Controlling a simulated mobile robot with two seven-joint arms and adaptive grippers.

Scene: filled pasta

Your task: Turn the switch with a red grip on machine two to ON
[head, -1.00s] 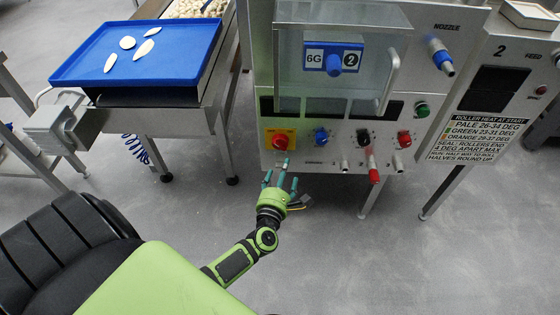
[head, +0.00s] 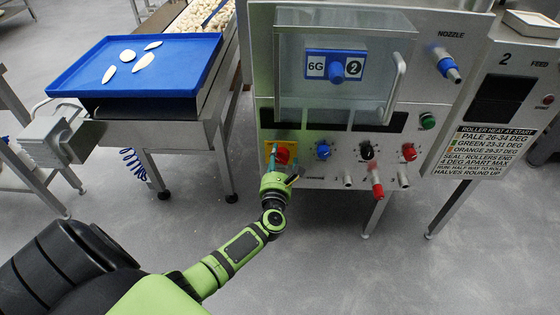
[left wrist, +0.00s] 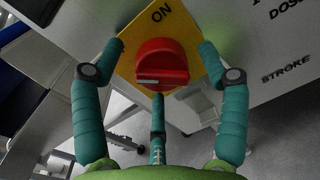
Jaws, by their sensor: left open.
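The red-gripped switch (left wrist: 162,62) sits on a yellow plate (left wrist: 155,28) with ON printed at its top in the left wrist view. Its red bar lies roughly crosswise, with a pale mark towards its left end, not towards ON. In the head view the switch (head: 283,155) is at the lower left of machine two's front (head: 310,182), partly covered by my fingers. My left gripper (head: 282,163) is open, its teal fingers spread around the switch: one left, one right, one below. Contact with the grip cannot be told. My right gripper is not in view.
Right of the switch are a blue knob (head: 323,151), a black knob (head: 367,152) and another red knob (head: 409,152). A red-tipped lever (head: 377,189) juts out below. A blue tray (head: 90,70) on a stand is at the left. The floor in front is clear.

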